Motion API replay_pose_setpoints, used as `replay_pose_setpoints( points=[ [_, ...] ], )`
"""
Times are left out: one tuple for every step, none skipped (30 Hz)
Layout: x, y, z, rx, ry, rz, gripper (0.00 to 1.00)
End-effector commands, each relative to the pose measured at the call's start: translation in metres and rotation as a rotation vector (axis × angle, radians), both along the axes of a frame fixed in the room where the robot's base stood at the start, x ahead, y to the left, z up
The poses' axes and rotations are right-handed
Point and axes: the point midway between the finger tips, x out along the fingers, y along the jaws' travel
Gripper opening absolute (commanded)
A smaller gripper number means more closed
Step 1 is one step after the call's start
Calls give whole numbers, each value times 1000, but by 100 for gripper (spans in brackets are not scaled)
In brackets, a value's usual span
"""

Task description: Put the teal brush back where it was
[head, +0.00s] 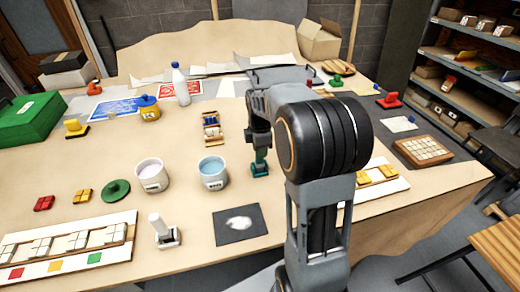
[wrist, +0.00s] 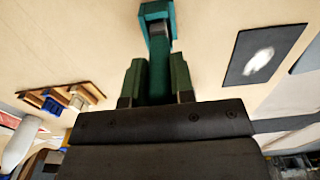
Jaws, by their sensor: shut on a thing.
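The teal brush (head: 260,169) hangs below my gripper (head: 259,148) in the head view, right of the cup of blue liquid (head: 212,173). In the wrist view my gripper (wrist: 158,82) is shut on the teal brush (wrist: 157,22), which points away from the fingers over the bare tabletop. I cannot tell whether the brush touches the table. A small wooden rack (head: 211,141) with blue and pale items lies to the left of my gripper. It also shows at the left of the wrist view (wrist: 86,88). My arm hides part of the table.
A dark mat (head: 225,235) with a white patch lies in front of the brush. A cup of pale liquid (head: 152,177) and a white-handled tool (head: 163,232) stand to the left. Tiled panels (head: 30,246) lie at the front left. Bare tabletop surrounds the rack.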

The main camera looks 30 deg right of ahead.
Motion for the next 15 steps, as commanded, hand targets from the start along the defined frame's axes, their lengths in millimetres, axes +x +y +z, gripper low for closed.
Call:
replay_pose_setpoints(
  points=[
    [0, 0, -2, 0, 0, 0, 0],
    [0, 0, -2, 0, -1, 0, 0],
    [0, 0, -2, 0, -1, 0, 0],
    [0, 0, -2, 0, -1, 0, 0],
    [0, 0, -2, 0, -1, 0, 0],
    [0, 0, -2, 0, -1, 0, 0],
    [0, 0, -2, 0, -1, 0, 0],
    [0, 0, -2, 0, -1, 0, 0],
    [0, 0, -2, 0, -1, 0, 0],
    [0, 0, -3, 0, 0, 0, 0],
    [0, 0, -4, 0, 0, 0, 0],
    [0, 0, -5, 0, 0, 0, 0],
    [0, 0, -6, 0, 0, 0, 0],
    [0, 0, -6, 0, 0, 0, 25],
    [0, 0, -5, 0, 0, 0, 29]
  ],
)
